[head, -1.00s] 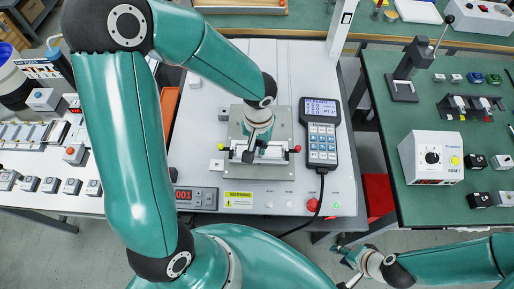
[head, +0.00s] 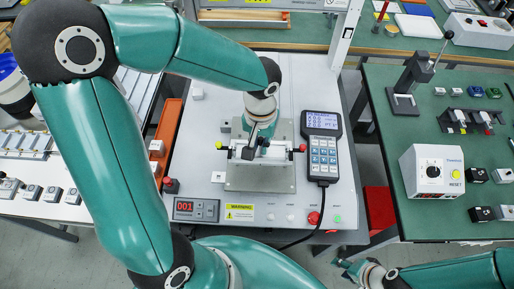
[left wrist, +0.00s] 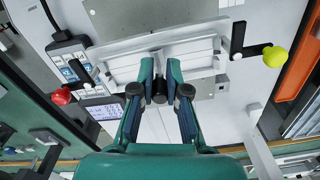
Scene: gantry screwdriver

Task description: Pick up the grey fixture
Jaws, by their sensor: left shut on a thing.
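The grey fixture (head: 241,154) is a pale grey bar-shaped block with a yellow knob at its left end and a red knob at its right. It appears to be held a little above the metal plate (head: 262,184) on the gantry machine. My left gripper (head: 257,146) reaches down onto its middle. In the left wrist view, the left gripper's fingers (left wrist: 160,82) are closed on the middle of the fixture (left wrist: 200,57). The gap beneath the fixture is hard to see. My right gripper (head: 356,268) is at the bottom edge, empty as far as it shows.
A handheld keypad unit (head: 321,147) lies just right of the fixture. A red button (head: 313,218) and a counter display (head: 196,210) are at the machine's front. A gantry post (head: 345,35) rises behind. A green bench (head: 430,225) stands to the right.

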